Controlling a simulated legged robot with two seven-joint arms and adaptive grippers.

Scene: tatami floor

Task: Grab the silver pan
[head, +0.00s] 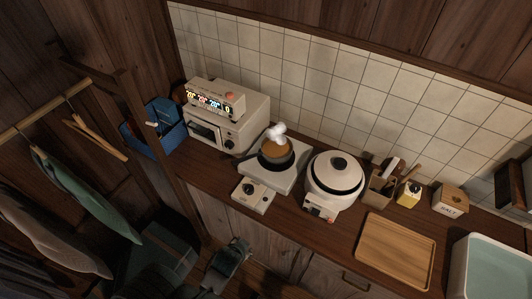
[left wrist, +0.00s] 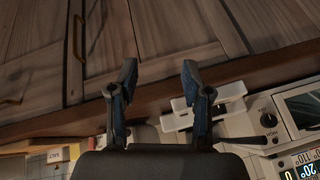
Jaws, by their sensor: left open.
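A round dark-looking pan (head: 277,167) with brown contents sits on the white stove (head: 288,180). A white puff of steam rises over it, and its dark handle (head: 246,157) points left. No clearly silver pan shows. My left gripper (head: 237,250) is low in the head view, in front of the counter and below the stove. In the left wrist view my left gripper (left wrist: 158,75) has its two dark fingers apart with nothing between them. The pan cannot be made out in that view. My right gripper is not in view.
A toaster oven (head: 240,130) stands left of the stove, and a white rice cooker (head: 333,185) stands right. A control box (head: 254,196) sits at the counter's front edge. Further right are a wooden tray (head: 395,250) and a salt box (head: 450,198). Cabinet doors (left wrist: 165,35) lie below the counter.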

